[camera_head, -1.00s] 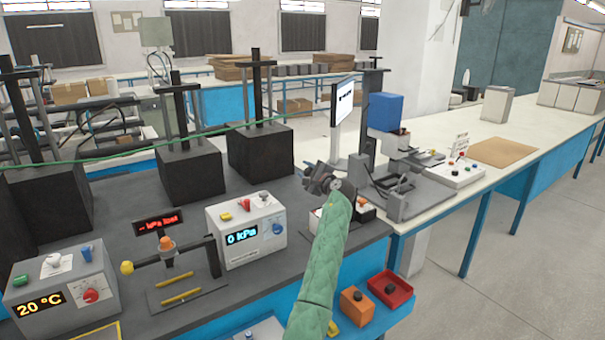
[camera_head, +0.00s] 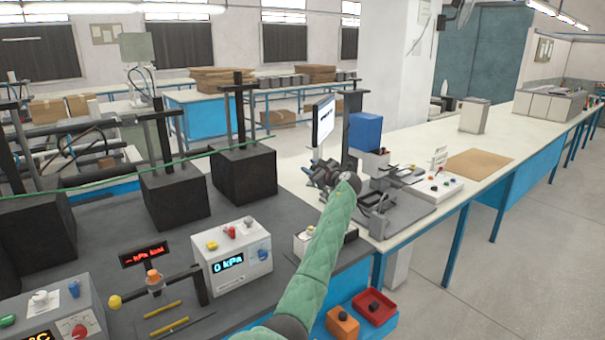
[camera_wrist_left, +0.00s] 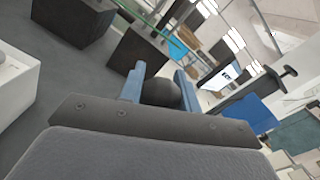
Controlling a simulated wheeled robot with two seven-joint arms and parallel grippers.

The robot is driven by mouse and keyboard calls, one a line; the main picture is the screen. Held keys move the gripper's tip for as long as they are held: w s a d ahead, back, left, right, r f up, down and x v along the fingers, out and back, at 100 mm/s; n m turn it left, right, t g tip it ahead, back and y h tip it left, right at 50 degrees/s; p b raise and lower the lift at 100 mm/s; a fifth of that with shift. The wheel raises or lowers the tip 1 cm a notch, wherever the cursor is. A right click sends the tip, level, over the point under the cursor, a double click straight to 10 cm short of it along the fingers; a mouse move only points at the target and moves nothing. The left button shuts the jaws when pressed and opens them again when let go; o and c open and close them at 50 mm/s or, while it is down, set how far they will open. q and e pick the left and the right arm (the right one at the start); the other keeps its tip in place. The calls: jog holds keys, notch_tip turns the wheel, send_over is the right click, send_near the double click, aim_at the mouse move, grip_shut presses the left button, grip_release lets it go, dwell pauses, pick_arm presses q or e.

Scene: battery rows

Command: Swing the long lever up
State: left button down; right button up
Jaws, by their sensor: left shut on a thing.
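My left gripper (camera_head: 322,172), on a green-sleeved arm, is raised above the right end of the dark bench. In the left wrist view its blue fingers (camera_wrist_left: 160,82) are shut on a dark round knob (camera_wrist_left: 160,94). The rod of that knob is hidden, so I cannot tell whether it is the long lever's end. My right gripper is not in view.
A white box with a "0 kPa" display (camera_head: 232,262) stands left of my arm. A red tray (camera_head: 375,308) and an orange box (camera_head: 342,322) are right of it. A monitor (camera_head: 323,122) and a blue box (camera_head: 365,131) stand behind. A green line (camera_head: 120,168) crosses the back.

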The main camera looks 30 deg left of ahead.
pick_arm(q)
jog(key=w+d+r+m, duration=0.2)
jog(key=w, duration=0.4)
jog(key=shift+w+d+r, duration=0.15)
jog(key=shift+d+r, duration=0.05)
jog(key=shift+d, duration=0.15)
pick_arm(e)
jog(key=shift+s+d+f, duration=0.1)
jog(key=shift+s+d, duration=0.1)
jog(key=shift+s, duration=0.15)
pick_arm(q)
jog(key=c, duration=1.2)
grip_release()
jog(key=shift+w+d, duration=0.1)
jog(key=shift+o, duration=1)
jog(key=shift+w+f, duration=0.15)
jog(key=shift+w, duration=0.05)
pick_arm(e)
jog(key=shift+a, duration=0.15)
pick_arm(q)
jog(key=shift+s, duration=0.1)
